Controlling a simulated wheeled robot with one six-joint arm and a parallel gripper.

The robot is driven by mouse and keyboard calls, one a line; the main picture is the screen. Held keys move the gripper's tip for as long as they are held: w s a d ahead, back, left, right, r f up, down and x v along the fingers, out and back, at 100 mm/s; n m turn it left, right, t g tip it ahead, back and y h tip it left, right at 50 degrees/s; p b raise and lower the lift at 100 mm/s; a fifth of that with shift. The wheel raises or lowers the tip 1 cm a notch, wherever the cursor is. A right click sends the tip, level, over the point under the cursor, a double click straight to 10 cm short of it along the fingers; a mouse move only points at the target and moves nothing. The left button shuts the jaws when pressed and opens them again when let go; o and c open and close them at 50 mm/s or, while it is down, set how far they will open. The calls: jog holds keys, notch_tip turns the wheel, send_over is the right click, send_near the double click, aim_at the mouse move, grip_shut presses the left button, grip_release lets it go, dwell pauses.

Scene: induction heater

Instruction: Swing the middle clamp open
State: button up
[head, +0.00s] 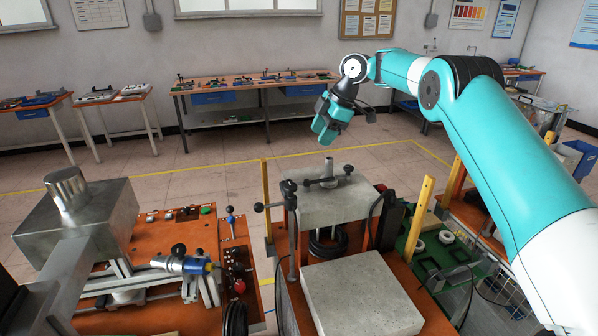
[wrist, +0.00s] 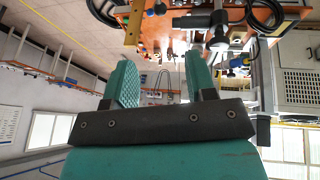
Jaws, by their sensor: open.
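A dark clamp (head: 328,181) lies across the top of a grey block (head: 340,206) on the orange bench, near the middle of the head view. Its bar appears level, and a pale post stands beside it. A dark T-handled upright (head: 289,196) stands at the block's left edge. I cannot tell for sure which of these is the middle clamp. My gripper (head: 324,127) is above and behind the block, apart from it, pointing down. In the wrist view my gripper (wrist: 165,78) has its two teal fingers apart with nothing between them. Dark clamp parts (wrist: 216,22) show beyond the fingers.
A second grey block (head: 362,296) stands in front. A blue-grey tool (head: 184,264) lies at left beside a large metal fixture (head: 78,228). Yellow posts (head: 420,211) rise beside the bench. Open floor (head: 225,180) lies behind, with a long table (head: 250,84) at the wall.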

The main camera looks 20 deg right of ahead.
jog(key=p+x, duration=0.3)
jog(key=x, duration=1.4)
jog(key=shift+a+f+p, duration=0.1)
jog(key=shift+f+p, duration=0.15)
jog(key=shift+p, duration=0.1)
